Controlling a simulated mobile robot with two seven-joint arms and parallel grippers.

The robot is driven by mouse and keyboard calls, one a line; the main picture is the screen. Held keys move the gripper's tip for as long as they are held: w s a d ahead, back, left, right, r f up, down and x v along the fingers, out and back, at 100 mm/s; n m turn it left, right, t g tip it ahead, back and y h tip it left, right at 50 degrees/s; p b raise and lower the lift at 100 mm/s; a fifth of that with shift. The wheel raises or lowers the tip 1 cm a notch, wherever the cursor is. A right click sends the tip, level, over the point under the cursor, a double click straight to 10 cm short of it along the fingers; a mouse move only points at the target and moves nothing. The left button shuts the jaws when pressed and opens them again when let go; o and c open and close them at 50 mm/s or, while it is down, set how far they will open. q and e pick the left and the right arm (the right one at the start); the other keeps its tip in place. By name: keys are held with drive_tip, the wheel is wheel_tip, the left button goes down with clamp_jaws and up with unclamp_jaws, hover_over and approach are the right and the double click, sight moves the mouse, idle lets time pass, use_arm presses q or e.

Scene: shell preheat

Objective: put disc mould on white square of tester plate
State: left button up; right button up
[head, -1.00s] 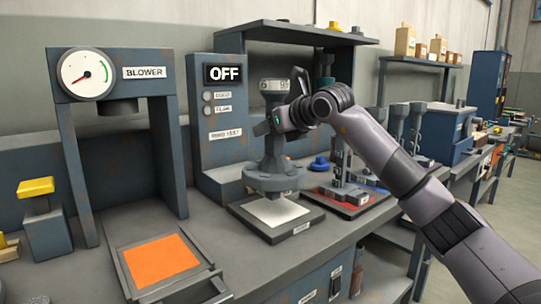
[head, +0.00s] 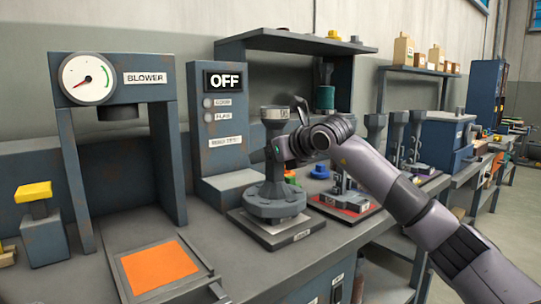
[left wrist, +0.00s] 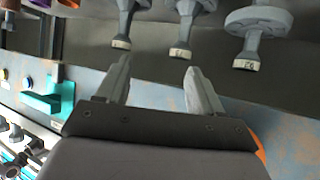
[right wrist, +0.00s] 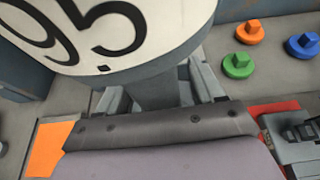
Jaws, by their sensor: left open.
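The grey disc mould (head: 273,205) stands upright over the tester plate (head: 262,239), with its wide flange low over the middle. The flange hides nearly all of the white square; I cannot tell whether the mould touches it. My right gripper (head: 284,150) is shut on the mould's stem below the labelled top. In the right wrist view the mould's top (right wrist: 120,30) reads 95, possibly with a dot, and its stem sits between the fingers (right wrist: 155,95). My left gripper (left wrist: 157,78) is open and empty in the left wrist view, outside the head view.
An OFF-display cabinet (head: 228,120) stands close behind the mould. A red-topped plate (head: 345,206) with grey parts lies to its right. The blower frame (head: 120,130) and orange square (head: 160,265) are at left. Several labelled grey tools (left wrist: 183,25) face my left gripper.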

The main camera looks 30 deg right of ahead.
drive_tip(key=shift+r, duration=0.15)
drive_tip(key=v, duration=1.2)
idle(0.4)
